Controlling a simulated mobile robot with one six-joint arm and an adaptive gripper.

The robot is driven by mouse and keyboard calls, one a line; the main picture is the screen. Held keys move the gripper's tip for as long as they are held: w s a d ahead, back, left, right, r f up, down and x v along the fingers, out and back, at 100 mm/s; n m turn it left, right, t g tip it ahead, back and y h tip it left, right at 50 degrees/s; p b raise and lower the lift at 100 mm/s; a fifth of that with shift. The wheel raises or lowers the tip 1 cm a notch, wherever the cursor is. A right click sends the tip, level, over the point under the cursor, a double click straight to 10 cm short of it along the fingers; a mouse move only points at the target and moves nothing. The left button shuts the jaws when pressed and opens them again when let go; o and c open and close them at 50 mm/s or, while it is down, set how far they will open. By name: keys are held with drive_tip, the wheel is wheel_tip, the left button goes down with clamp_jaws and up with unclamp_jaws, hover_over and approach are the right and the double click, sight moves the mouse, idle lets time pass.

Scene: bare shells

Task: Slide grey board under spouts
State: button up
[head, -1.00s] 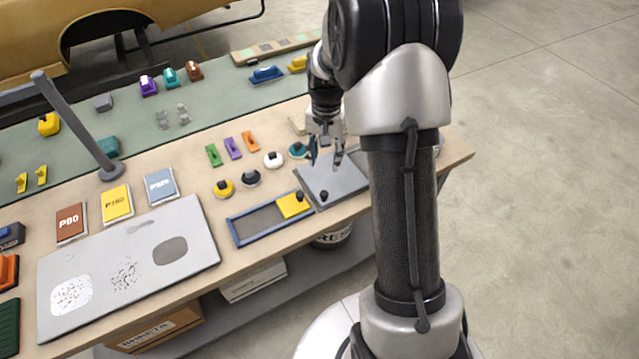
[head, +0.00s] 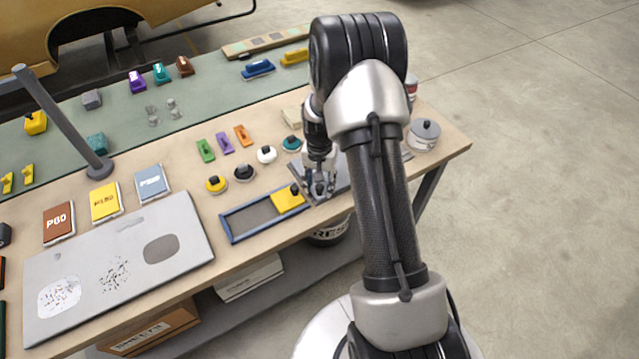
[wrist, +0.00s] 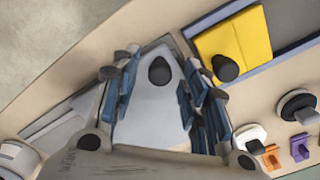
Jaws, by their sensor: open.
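A small grey board with a black knob lies near the bench's front edge, mostly hidden by my arm in the head view (head: 341,176). In the wrist view the board (wrist: 152,120) and its knob (wrist: 159,70) show between my fingers. My gripper (head: 320,194) is open and low over the board, with fingers on both sides of the knob; whether they touch it I cannot tell. It also shows in the wrist view (wrist: 160,85). A larger grey board (head: 190,225) with speckled and dark patches lies at the left front. I cannot make out any spouts.
A blue-rimmed tray (head: 232,238) with a yellow knobbed block (head: 288,199) lies left of my gripper. Knobbed discs (head: 244,172) and coloured clips (head: 223,143) lie behind. A grey lidded pot (head: 424,134) stands at the right end. A grey post (head: 65,122) stands at left.

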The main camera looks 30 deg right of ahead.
clamp_jaws()
idle(0.5)
